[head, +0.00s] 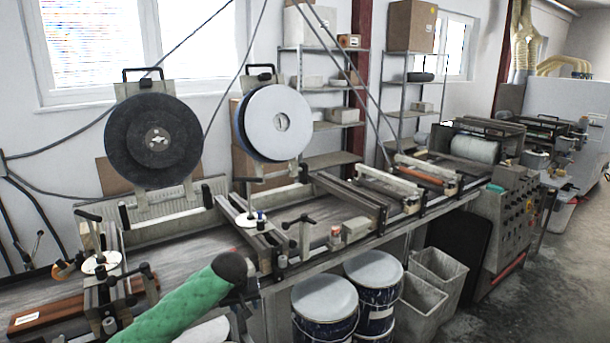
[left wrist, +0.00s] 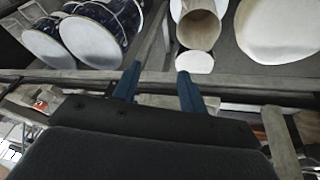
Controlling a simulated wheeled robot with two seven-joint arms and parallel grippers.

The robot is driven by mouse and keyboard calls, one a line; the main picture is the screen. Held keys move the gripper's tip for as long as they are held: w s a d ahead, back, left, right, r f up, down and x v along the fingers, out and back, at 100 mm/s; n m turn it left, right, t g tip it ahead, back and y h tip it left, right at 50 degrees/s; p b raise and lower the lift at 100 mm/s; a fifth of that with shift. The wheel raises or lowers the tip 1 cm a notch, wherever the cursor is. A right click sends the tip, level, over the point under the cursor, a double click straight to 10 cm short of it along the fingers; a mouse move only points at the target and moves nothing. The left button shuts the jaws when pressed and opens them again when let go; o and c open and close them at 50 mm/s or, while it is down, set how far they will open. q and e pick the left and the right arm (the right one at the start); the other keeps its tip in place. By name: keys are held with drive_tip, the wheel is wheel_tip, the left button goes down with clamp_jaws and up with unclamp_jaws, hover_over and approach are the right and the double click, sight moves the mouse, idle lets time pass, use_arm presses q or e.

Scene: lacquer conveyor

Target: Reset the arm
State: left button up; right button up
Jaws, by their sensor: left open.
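My left gripper (left wrist: 160,68) shows in the left wrist view, its two blue fingers spread apart with nothing between them. The fingertips point toward a grey edge and the floor area beyond it. A pale round container (left wrist: 200,28) and a white disc-like piece (left wrist: 194,62) show past the fingertips; I cannot tell how far away they are. Neither gripper shows in the head view.
The conveyor line (head: 340,209) runs from lower left to the back right. Drums (head: 324,293) and grey bins (head: 440,268) stand under the line's edge. Open floor (head: 540,290) lies at right.

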use_arm(q)
drive_tip(key=s+f+m, duration=0.1)
drive_tip(key=s+f, duration=0.4)
drive_tip(key=f, duration=0.8)
drive_tip(key=s+f+h+b, duration=0.1)
drive_tip(key=s+f, duration=0.5)
drive_tip(key=f, duration=0.8)
drive_tip(key=s+f+m, duration=0.1)
drive_tip(key=s+f, duration=0.4)
drive_tip(key=f, duration=0.8)
drive_tip(key=s+f+m, duration=0.1)
drive_tip(key=s+f, duration=0.7)
drive_tip(key=s, duration=0.3)
drive_tip(key=s+a+f+m+g, duration=0.1)
drive_tip(key=s+f, duration=0.7)
drive_tip(key=s, duration=0.4)
drive_tip(key=s+a+f+g+y+b, duration=0.1)
drive_tip(key=s+f, duration=0.7)
drive_tip(key=s, duration=0.4)
drive_tip(key=shift+s+a+f+m, duration=0.2)
drive_tip(key=shift+f+m, duration=0.2)
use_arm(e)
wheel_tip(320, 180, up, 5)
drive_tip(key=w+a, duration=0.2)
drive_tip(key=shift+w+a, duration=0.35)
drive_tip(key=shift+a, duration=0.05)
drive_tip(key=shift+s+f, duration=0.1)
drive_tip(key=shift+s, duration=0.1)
